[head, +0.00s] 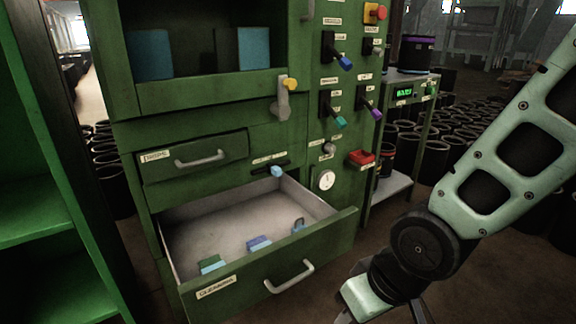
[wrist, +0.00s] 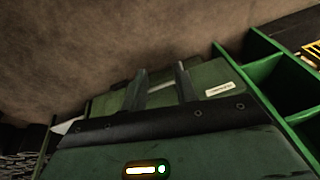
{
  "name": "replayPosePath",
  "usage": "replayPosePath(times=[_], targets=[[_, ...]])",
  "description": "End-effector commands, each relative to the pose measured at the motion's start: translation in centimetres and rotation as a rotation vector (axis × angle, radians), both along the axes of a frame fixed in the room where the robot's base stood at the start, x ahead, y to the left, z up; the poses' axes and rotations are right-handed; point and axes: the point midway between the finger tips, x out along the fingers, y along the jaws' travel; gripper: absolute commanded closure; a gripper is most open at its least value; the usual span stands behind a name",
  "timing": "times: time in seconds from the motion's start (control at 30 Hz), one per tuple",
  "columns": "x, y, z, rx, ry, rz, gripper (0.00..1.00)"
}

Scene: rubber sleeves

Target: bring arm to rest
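My arm, pale green with dark joints, comes in from the right in the head view. Its elbow-like dark joint (head: 425,245) is right of the open drawer. My gripper (wrist: 160,78) shows in the wrist view with two grey fingers apart and nothing between them. In the head view the gripper is mostly cut off by the bottom edge, in front and right of the drawer. The open drawer (head: 270,275), labelled CLEANING, holds several small blue, green and dark items near its front.
A green cabinet (head: 200,105) carries an upper compartment, a shut drawer (head: 195,158), coloured levers and a gauge (head: 326,180). A green shelf (head: 40,200) stands at the left. A side table (head: 385,187) and many black cylinders fill the back right. Brown floor lies in front.

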Motion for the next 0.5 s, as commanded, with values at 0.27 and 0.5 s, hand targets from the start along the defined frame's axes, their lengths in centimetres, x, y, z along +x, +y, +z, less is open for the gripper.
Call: replayPosePath(times=[0.27,0.5], targets=[[-5.6,-2.5,5.2,-0.16,0.092,0.149,0.71],[-8.4,-3.8,9.8,-0.215,0.149,0.211,0.71]])
